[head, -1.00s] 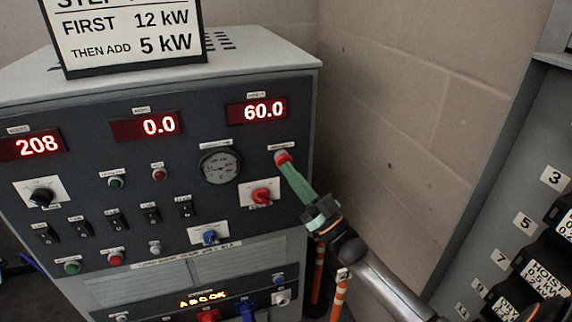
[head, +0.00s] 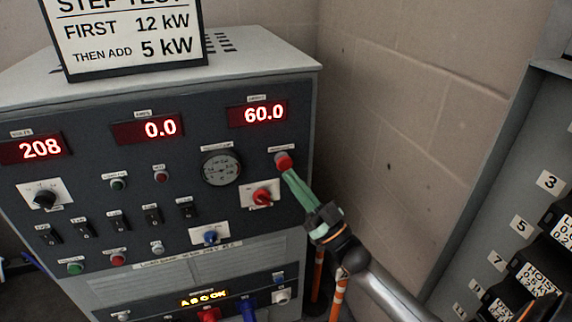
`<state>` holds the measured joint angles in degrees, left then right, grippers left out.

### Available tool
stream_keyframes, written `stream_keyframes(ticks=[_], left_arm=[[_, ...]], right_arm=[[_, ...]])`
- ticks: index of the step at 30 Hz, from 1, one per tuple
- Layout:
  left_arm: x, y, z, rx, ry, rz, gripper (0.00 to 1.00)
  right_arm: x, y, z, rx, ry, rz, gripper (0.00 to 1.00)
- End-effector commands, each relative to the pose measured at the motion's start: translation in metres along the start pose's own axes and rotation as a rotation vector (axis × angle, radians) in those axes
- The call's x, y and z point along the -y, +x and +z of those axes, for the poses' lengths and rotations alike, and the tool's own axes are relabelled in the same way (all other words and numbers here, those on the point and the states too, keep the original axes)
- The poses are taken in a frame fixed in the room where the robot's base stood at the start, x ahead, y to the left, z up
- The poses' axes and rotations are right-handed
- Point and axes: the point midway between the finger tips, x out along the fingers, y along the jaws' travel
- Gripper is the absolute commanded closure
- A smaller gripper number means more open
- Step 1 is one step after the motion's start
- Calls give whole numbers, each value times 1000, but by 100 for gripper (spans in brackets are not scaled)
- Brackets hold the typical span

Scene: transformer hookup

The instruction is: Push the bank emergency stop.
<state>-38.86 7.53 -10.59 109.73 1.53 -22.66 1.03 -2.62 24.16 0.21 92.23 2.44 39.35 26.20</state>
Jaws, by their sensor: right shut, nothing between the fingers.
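The bank emergency stop is a red mushroom button (head: 284,162) at the upper right of the dark load bank panel (head: 100,170), under a small white label. My right gripper (head: 288,177) has green fingers and is shut and empty. Its fingertips are just below the button, close to it; I cannot tell whether they touch. The red cap shows above the fingertips. My left gripper is not in view.
The panel carries displays reading 208, 0.0 and 60.0, a round gauge (head: 221,169), a red rotary switch (head: 262,197), a blue knob (head: 210,237) and several black switches. A step test sign (head: 130,35) stands on top. A grey cabinet (head: 500,190) is at right.

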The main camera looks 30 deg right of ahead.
Motion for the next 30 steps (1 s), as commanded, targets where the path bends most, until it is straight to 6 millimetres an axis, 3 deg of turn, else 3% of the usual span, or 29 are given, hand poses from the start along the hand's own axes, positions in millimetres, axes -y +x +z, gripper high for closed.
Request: stream_keyframes(ticks=[16, 30], left_arm=[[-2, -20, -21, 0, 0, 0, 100], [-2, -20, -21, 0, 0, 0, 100]], right_arm=[[26, -35, -28, 0, 0, 1, 100], [28, -39, -29, -1, 0, 0, 100]])
